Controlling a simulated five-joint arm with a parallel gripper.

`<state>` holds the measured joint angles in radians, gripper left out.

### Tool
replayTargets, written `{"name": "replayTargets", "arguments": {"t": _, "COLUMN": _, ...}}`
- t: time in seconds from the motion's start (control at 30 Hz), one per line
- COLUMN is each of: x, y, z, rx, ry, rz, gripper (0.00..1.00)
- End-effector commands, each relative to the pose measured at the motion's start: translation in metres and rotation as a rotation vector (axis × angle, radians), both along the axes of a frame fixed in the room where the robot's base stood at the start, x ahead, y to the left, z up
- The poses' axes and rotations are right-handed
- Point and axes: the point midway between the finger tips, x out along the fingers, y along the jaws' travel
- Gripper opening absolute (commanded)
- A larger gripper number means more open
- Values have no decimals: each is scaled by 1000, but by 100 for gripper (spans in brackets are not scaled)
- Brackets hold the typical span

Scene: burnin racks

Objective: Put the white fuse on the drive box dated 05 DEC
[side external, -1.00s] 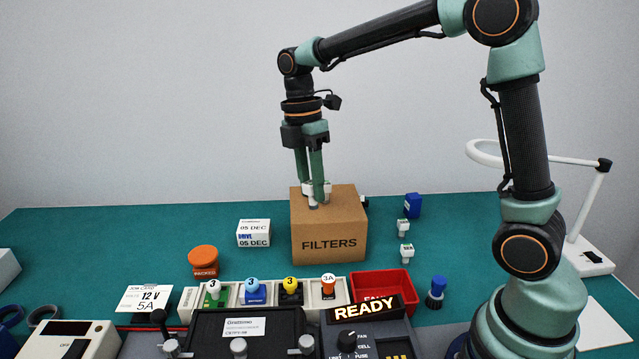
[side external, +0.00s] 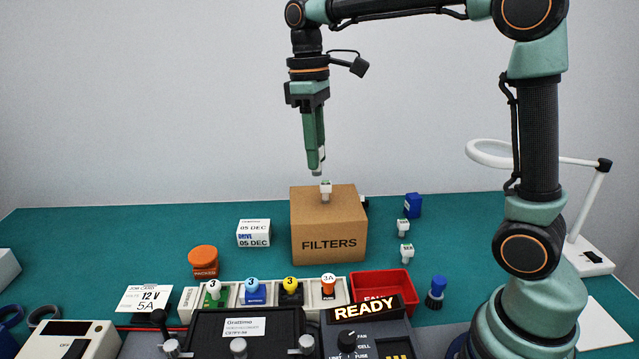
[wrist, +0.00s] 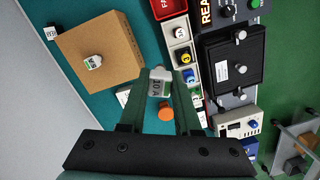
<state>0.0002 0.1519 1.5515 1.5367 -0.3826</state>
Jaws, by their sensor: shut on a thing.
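The white drive box marked 05 DEC (side external: 254,233) stands on the green table, left of the cardboard FILTERS box (side external: 329,240). My gripper (side external: 317,168) is above the FILTERS box. In the wrist view my gripper (wrist: 158,82) is shut on a white fuse marked 10 A (wrist: 159,90). In the side view that held fuse is mostly hidden by the finger. Another white fuse with a green mark (side external: 325,190) stands on top of the FILTERS box; it also shows in the wrist view (wrist: 93,62).
Two white fuses (side external: 403,227) (side external: 406,251) and a blue box (side external: 413,205) stand right of the FILTERS box. A socket row (side external: 271,292) and red bin (side external: 384,292) lie in front. The table's left rear is clear.

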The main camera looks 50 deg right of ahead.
Motion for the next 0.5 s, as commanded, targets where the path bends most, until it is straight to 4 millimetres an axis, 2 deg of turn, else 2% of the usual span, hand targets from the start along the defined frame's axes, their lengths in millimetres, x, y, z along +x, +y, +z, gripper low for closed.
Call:
{"name": "replayTargets", "arguments": {"t": 0.07, "x": 1, "y": 0, "z": 7, "rx": -5, "ry": -2, "rz": -50, "gripper": 0}}
{"name": "replayTargets", "arguments": {"t": 0.17, "x": -1, "y": 0, "z": 5, "rx": -9, "ry": -2, "rz": -94, "gripper": 0}}
{"name": "replayTargets", "arguments": {"t": 0.27, "x": -6, "y": 0, "z": -10, "rx": -14, "ry": 1, "rz": -137, "gripper": 0}}
{"name": "replayTargets", "arguments": {"t": 0.5, "x": -30, "y": 0, "z": -65, "rx": -27, "ry": -1, "rz": -276, "gripper": 0}}
